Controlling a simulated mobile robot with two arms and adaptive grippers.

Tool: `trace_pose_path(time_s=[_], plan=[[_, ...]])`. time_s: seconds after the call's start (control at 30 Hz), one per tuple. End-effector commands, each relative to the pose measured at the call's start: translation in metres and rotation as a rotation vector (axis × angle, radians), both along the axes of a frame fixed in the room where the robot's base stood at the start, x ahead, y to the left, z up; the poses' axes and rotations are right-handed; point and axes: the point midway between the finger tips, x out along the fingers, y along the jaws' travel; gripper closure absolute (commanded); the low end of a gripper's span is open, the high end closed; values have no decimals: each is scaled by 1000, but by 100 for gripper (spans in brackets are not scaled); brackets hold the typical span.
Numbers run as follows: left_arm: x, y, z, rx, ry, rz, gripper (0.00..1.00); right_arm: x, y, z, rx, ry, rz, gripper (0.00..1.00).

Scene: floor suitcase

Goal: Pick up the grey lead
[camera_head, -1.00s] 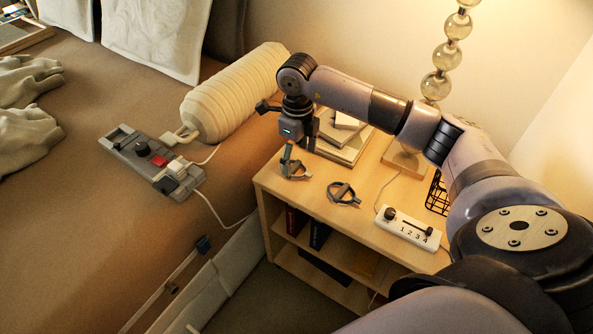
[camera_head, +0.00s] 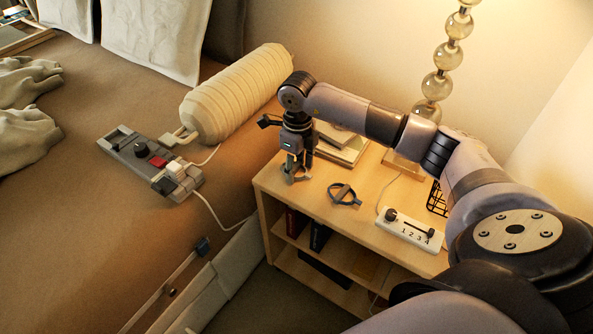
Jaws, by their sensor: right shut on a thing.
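The grey lead (camera_head: 287,179), a small coiled loop, is at the left end of the wooden shelf top. My right gripper (camera_head: 297,169) points down over it and is shut on it. The gripper hides part of the lead, and I cannot tell whether it still touches the wood. A second, blue-grey looped lead (camera_head: 344,194) lies apart to the right. My left gripper is not in view.
The wooden shelf unit (camera_head: 322,213) also carries a white numbered control strip (camera_head: 408,229), stacked books (camera_head: 344,149) and a lamp of glass balls (camera_head: 436,86). A bed at left holds a grey control box (camera_head: 136,150) and a cream ribbed cylinder (camera_head: 235,95).

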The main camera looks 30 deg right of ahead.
Motion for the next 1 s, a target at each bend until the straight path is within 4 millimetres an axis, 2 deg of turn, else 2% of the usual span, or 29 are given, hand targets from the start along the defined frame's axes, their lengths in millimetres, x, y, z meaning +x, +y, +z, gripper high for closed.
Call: trace_pose_path(time_s=[0.23, 0.5, 0.67, 0.83, 1.0], plan=[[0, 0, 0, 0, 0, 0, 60, 0, 0, 0, 0, 0, 0, 76], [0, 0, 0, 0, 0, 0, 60, 0, 0, 2, 0, -1, 0, 76], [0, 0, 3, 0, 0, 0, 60, 1, 0, 12, 1, -3, 0, 76], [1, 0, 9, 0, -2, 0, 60, 1, -1, 41, 0, -5, 0, 76], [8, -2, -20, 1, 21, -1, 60, 2, 0, 89, 0, -7, 0, 76]])
